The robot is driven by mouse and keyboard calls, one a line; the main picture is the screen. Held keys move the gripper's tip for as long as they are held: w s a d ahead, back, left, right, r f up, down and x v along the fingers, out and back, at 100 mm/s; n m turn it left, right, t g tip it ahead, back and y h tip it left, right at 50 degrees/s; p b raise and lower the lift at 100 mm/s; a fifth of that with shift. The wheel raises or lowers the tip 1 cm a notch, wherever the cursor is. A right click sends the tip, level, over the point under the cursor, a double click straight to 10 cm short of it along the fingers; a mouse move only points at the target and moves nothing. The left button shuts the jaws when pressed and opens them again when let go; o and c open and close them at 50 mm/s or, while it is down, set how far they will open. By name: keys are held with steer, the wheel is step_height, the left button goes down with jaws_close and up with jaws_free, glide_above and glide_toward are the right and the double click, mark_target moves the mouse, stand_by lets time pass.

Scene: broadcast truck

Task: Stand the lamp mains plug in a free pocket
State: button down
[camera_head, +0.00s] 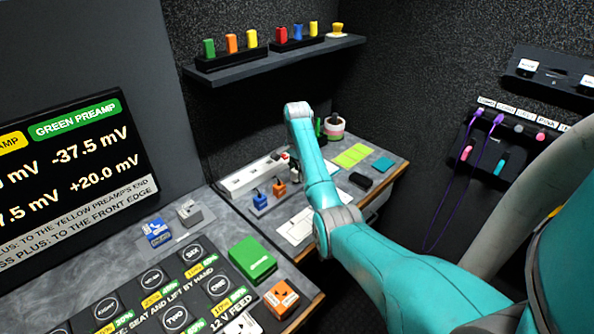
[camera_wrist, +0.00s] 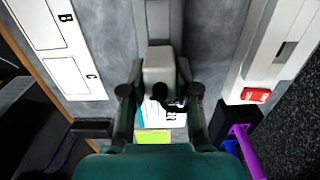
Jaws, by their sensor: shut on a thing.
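My gripper (camera_wrist: 160,92) shows in the wrist view with both dark fingers closed on a pale grey block (camera_wrist: 158,65). I take this to be the lamp mains plug, but its pins and cord cannot be made out. It is held over the grey worktop. A white label (camera_wrist: 165,115) shows partly behind the fingers. In the head view my wrist (camera_head: 298,112) is above the far worktop, and the arm hides the gripper and the plug. A small dark holder (camera_head: 262,208) carries a blue plug (camera_head: 258,199) and an orange plug (camera_head: 279,188). I cannot see a free pocket clearly.
A white power strip (camera_head: 250,175) lies along the wall; its red switch (camera_wrist: 257,95) shows in the wrist view. A white outlined card (camera_head: 296,228) lies near the front edge. Yellow-green notes (camera_head: 352,155) and a black block (camera_head: 360,180) lie farther right.

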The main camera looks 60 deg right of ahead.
steer(key=shift+f, duration=0.9)
steer(key=c, duration=0.8)
jaws_free()
steer(key=shift+o, duration=0.2)
steer(key=shift+r, duration=0.1)
steer(key=shift+r, duration=3.6)
